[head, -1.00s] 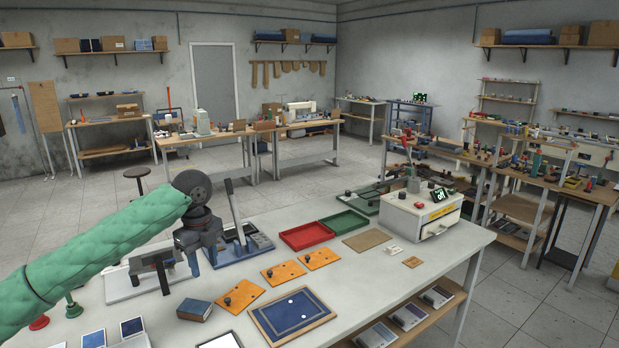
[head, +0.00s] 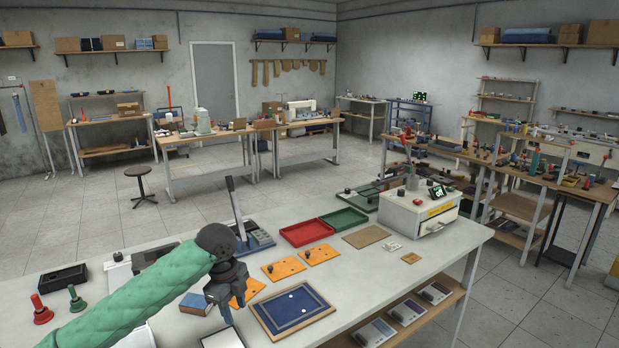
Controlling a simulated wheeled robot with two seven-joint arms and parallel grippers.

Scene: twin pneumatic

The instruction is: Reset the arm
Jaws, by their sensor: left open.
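My left arm, in a green quilted sleeve, comes in from the lower left in the head view. My left gripper (head: 220,314) is dark, points down and is open and empty. It hangs over the near part of the workbench (head: 378,287), beside a blue panel with a wooden frame (head: 291,311). It partly hides an orange plate (head: 247,291) behind it. My right gripper is not in view.
Red tray (head: 307,232) and green tray (head: 344,219) lie behind the orange plates. A lever press (head: 237,212) stands at the back. A white drawer box (head: 420,213) is at the right. Red handle (head: 41,312) and green handle (head: 76,300) stand at the left.

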